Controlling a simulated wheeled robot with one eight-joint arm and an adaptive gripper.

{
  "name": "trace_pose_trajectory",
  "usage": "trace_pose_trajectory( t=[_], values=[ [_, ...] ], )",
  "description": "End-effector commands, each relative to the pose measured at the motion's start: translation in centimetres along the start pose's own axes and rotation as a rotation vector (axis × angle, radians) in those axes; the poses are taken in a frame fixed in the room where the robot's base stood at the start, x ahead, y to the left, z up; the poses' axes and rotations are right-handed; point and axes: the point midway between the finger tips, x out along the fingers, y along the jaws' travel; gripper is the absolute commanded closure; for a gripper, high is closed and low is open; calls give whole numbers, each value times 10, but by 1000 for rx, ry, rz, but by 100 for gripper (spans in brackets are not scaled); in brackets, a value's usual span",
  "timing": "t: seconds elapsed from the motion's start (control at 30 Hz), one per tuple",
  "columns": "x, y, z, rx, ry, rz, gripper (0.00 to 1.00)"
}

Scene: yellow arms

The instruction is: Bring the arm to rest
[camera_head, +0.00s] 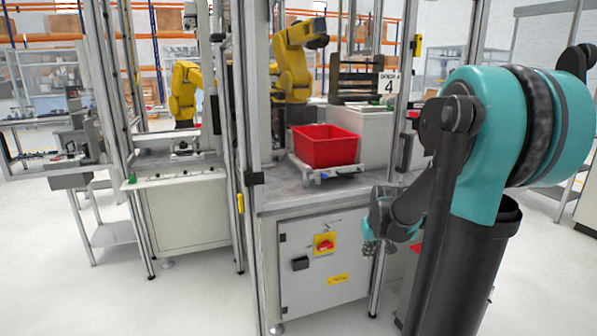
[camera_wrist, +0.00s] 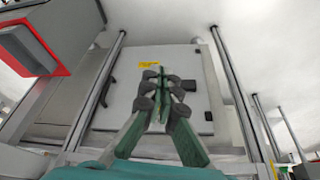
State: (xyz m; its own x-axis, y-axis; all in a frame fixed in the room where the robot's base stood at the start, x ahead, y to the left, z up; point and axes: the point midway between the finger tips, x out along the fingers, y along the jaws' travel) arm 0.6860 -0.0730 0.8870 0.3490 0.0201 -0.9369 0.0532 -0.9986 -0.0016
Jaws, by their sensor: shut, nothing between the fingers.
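My arm is teal and dark grey and stands at the right of the head view, bent, with its forearm reaching down and left. My gripper (camera_head: 372,247) hangs low in front of the workstation cabinet, to the right of its door (camera_head: 318,268). In the wrist view my gripper (camera_wrist: 161,82) has its green fingers together, with nothing visible between them. The pale cabinet door (camera_wrist: 118,98) with its yellow label fills the view behind the fingers. Part of my gripper is small and partly hidden by my arm in the head view.
A red crate (camera_head: 325,148) sits on the workstation's top, behind and above my gripper. Yellow robot arms (camera_head: 293,65) stand inside the framed cells. A metal post (camera_head: 377,268) is close to my gripper. Pale floor (camera_head: 190,305) is open at the front left.

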Motion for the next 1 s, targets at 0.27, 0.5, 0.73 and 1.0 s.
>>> trace_pose_trajectory(
  t=[0.27, 0.5, 0.73, 1.0],
  values=[
    [-17, -30, 119, 27, 6, 10, 100],
    [-16, -41, 188, 47, 12, 16, 100],
    [-14, -43, 203, 52, 13, 18, 100],
    [-14, -43, 203, 52, 13, 18, 100]
  ],
)
